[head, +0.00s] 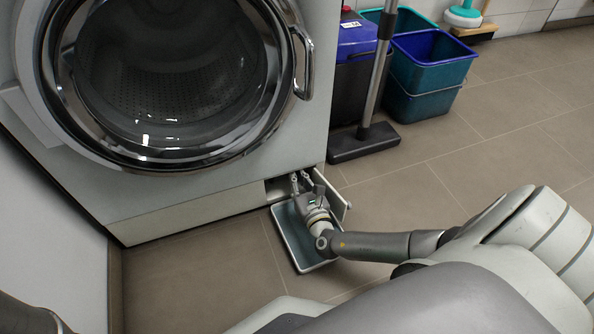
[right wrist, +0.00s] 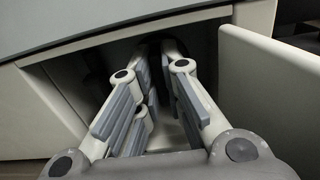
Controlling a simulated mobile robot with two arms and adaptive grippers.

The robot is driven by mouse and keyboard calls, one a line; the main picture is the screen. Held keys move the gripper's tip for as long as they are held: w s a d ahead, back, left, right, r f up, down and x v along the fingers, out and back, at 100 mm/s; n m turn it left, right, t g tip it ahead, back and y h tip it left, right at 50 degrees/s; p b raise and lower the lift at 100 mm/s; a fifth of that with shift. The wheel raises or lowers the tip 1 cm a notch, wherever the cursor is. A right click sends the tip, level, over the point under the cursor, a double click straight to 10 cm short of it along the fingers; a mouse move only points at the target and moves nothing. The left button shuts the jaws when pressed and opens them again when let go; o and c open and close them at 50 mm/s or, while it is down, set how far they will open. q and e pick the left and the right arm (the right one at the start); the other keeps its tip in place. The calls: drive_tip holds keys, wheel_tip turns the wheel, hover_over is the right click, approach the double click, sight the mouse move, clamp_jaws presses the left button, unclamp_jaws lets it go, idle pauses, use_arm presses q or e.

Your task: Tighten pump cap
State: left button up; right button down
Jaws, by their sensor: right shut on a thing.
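The stacked machine (head: 225,200) has a small service opening (head: 278,187) low at its right corner. My right gripper (head: 303,178) reaches into this opening with its fingertips. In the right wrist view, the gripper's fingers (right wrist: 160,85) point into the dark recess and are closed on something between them. That is where the pump cap sits, but the fingers and shadow hide the cap, so its seating cannot be seen. My left gripper is out of view.
The opening's flap (head: 333,195) stands open on the right, close to my gripper. A shallow grey tray (head: 290,238) lies on the floor under my right wrist. A mop head (head: 363,142) and blue-green bins (head: 430,75) stand to the right. The floor (head: 480,125) there is free.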

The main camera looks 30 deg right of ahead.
drive_tip(key=c, duration=1.6)
unclamp_jaws()
drive_tip(key=shift+o, duration=0.2)
drive_tip(key=v, duration=1.2)
drive_tip(key=shift+a, duration=0.1)
